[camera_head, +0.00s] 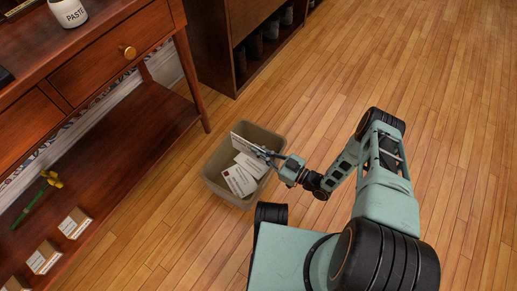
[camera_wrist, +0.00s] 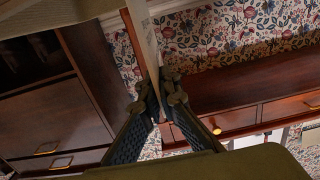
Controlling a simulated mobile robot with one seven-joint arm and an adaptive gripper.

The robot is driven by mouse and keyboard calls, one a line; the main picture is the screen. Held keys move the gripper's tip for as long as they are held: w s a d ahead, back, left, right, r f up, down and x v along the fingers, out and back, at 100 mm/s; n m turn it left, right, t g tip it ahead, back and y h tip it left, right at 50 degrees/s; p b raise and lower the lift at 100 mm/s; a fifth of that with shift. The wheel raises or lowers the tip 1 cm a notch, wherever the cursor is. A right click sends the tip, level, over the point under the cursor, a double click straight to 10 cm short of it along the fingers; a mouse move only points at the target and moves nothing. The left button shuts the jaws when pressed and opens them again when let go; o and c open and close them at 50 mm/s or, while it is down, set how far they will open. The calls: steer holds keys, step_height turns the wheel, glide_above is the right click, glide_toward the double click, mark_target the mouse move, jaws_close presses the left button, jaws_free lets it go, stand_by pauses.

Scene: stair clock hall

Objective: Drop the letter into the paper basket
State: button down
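My gripper (camera_head: 263,152) is shut on a white letter (camera_head: 242,143) above the paper basket. In the wrist view, the letter (camera_wrist: 145,45) stands nearly edge-on between the fingertips (camera_wrist: 163,92). The paper basket (camera_head: 212,180) is an olive-tan open bin on the floor in the head view. Two other white envelopes lie inside it, one nearer the front (camera_head: 239,181) and one behind it (camera_head: 252,165). The held letter is tilted at the basket's far left side. I cannot tell whether its lower edge touches anything inside.
A wooden table (camera_head: 110,70) with drawers stands at the left, with a paste jar (camera_head: 68,12) on top. Its lower shelf holds small boxes (camera_head: 75,222) and a green-stemmed yellow flower (camera_head: 40,190). A dark cabinet (camera_head: 222,45) stands behind. The floor at the right is clear.

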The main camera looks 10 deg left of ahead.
steer(key=c, duration=2.7)
jaws_free()
steer(key=o, duration=0.6)
step_height(320, 180, up, 10)
steer(key=shift+w, duration=0.1)
